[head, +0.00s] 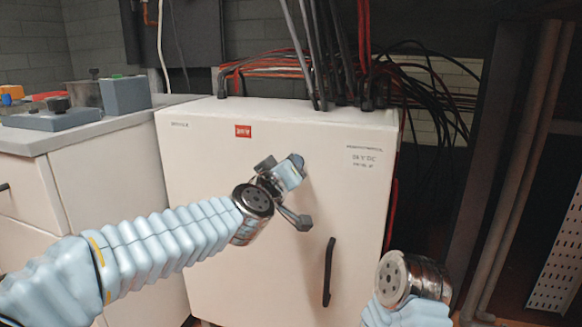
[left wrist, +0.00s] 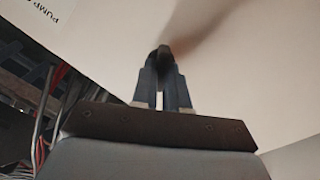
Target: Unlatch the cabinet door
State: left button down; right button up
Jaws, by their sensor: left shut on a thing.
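The white cabinet door (head: 240,155) fills the middle of the head view and looks closed. A black vertical handle (head: 328,272) is on its lower right. My left gripper (head: 294,217) is at the door front, up and left of that handle. In the left wrist view its two fingers (left wrist: 162,82) are close together, shut on a small dark latch knob (left wrist: 163,51) against the pale door. The gripper partly hides the latch in the head view. My right wrist shows at the lower right of the head view, apart from the door; its gripper is not visible.
A light counter (head: 100,130) with grey boxes (head: 125,94) stands left of the cabinet. Black and red cables (head: 335,50) run into the cabinet top and hang behind its right side. Pipes (head: 525,160) and a perforated white panel (head: 560,250) stand at the right.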

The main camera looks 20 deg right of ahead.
pick_arm(q)
jog(key=n, duration=0.3)
jog(key=n+b, duration=0.1)
jog(key=n, duration=0.3)
jog(key=n+b, duration=0.1)
jog(key=n, duration=0.2)
jog(key=shift+w+a+f, duration=0.1)
jog(key=shift+f, duration=0.15)
jog(key=shift+n, duration=0.4)
jog(key=c, duration=1.1)
grip_release()
jog(key=shift+c, duration=0.2)
jog(key=b+v, duration=0.1)
jog(key=v, duration=1.2)
jog(key=shift+s+a, duration=0.25)
jog(key=shift+s, duration=0.1)
